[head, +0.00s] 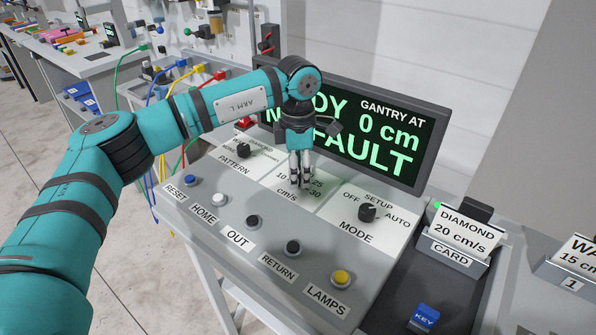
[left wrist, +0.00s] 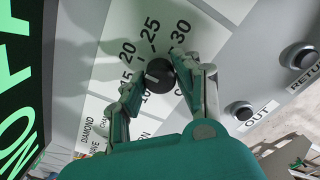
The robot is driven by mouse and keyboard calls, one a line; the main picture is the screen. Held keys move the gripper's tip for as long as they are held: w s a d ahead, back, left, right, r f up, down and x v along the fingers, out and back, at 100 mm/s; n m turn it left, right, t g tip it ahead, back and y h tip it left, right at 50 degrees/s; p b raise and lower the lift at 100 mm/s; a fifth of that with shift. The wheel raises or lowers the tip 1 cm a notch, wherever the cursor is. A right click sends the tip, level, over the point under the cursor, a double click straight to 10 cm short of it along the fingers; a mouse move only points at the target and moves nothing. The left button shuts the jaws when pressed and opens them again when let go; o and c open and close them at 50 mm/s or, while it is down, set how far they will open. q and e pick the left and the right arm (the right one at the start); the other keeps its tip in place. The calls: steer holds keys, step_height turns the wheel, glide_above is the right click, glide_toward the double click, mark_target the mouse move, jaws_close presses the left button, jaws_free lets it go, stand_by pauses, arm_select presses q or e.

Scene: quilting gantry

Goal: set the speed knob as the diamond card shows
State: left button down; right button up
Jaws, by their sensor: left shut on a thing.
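The speed knob (left wrist: 160,72) is a dark round knob with a white mark, on a panel with a scale from 10 to 30 cm/s. My left gripper (left wrist: 156,82) is shut on it, one finger on each side. The mark seems to lie toward the 10 and 15 end; its exact number is hard to tell. In the head view my left gripper (head: 301,178) points down at the panel and hides the knob. The diamond card (head: 462,232) stands in the holder at right and reads 20 cm/s. My right gripper is out of view.
The mode knob (head: 367,212) and pattern knob (head: 243,150) flank the speed panel. Several push buttons, such as the yellow lamps one (head: 341,278), line the front. The screen (head: 385,135) behind shows 0 cm and FAULT. A blue key (head: 425,317) sits at lower right.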

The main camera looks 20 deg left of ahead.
arm_select(q)
steer(key=c, duration=0.9)
jaws_free()
steer(key=shift+c, duration=0.2)
step_height(320, 180, up, 12)
